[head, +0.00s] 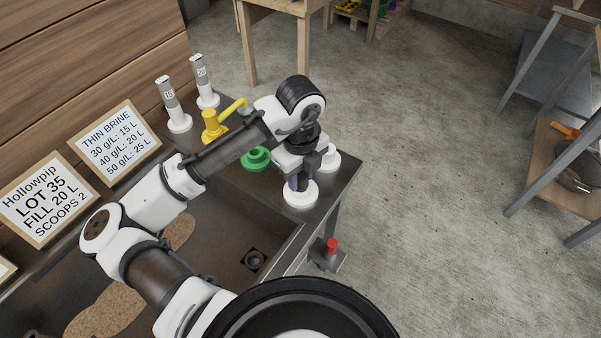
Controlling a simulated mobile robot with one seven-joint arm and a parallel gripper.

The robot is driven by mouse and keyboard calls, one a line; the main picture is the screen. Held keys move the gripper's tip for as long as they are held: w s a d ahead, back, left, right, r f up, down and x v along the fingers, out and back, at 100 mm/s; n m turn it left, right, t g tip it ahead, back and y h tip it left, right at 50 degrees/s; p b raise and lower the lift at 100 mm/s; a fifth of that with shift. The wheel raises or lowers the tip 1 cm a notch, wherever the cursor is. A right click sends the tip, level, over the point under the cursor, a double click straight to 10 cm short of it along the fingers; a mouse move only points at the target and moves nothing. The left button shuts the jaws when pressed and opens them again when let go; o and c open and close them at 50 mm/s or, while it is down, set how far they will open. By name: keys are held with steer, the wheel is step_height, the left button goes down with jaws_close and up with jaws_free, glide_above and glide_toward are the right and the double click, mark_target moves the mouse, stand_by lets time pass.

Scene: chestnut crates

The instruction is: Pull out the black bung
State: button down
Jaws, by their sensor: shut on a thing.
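A dark round piece (254,259) sits low in the grey basin (224,246), near its right end. It looks like the black bung in the drain, but it is too small to be sure. My gripper (298,181) is away from it, above the counter to the right of the basin. It points down and is shut on the dark purplish upper part of a piece with a round white base (300,196). The fingers partly hide that piece. I cannot tell whether its base touches the counter.
A green round piece (256,158), another white base (329,159), a yellow tap (212,126) and white-based tubes marked 15 (170,104) and 20 (204,82) stand on the counter. A red-topped pedal (331,246) is below its edge. Signs line the wall.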

steer(key=shift+f+b, duration=0.4)
steer(key=shift+f, duration=0.2)
steer(key=c, duration=1)
jaws_free()
steer(key=shift+r, duration=0.1)
steer(key=shift+o, duration=0.2)
steer(key=shift+r, duration=0.1)
step_height(320, 180, up, 14)
steer(key=shift+f, duration=0.2)
